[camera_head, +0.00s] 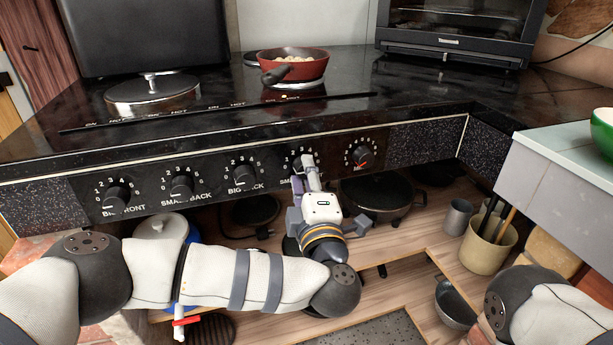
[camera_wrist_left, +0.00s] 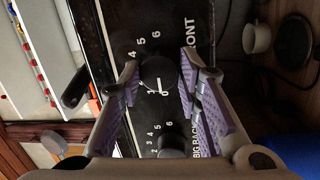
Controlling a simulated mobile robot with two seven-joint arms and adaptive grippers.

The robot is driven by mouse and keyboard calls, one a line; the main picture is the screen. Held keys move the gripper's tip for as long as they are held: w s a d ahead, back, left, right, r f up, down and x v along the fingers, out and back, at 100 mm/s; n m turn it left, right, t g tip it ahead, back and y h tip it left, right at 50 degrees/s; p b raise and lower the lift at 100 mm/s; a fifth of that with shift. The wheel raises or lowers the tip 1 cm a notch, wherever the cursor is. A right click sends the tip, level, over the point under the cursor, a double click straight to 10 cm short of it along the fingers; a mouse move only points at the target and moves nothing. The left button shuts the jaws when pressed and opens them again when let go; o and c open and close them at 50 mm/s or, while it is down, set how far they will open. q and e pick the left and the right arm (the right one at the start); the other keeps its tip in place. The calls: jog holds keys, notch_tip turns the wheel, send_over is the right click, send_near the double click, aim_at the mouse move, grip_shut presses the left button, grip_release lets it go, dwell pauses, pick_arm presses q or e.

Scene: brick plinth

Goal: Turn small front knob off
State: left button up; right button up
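The small front knob is the fourth knob from the left on the black stove panel. In the head view my left gripper (camera_head: 308,163) covers most of it and its label. The left wrist view shows this round black knob (camera_wrist_left: 158,75) face-on, between the two purple-padded fingers of my left gripper (camera_wrist_left: 160,78). The fingers are spread on either side, with a gap at the left finger; contact at the right finger is unclear. The knob's white mark seems to lie near the 0 and 1. My right gripper is out of view.
A red pan (camera_head: 306,66) sits on the stovetop. Below is a shelf with a dark pan (camera_head: 378,195) and utensil pot (camera_head: 487,248).

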pick_arm(q)
jog(key=o, duration=0.4)
jog(key=s, duration=0.4)
jog(key=s+d, duration=0.1)
jog(key=s, duration=0.3)
jog(key=s+d+f, duration=0.1)
jog(key=s, duration=0.3)
jog(key=shift+w, duration=0.1)
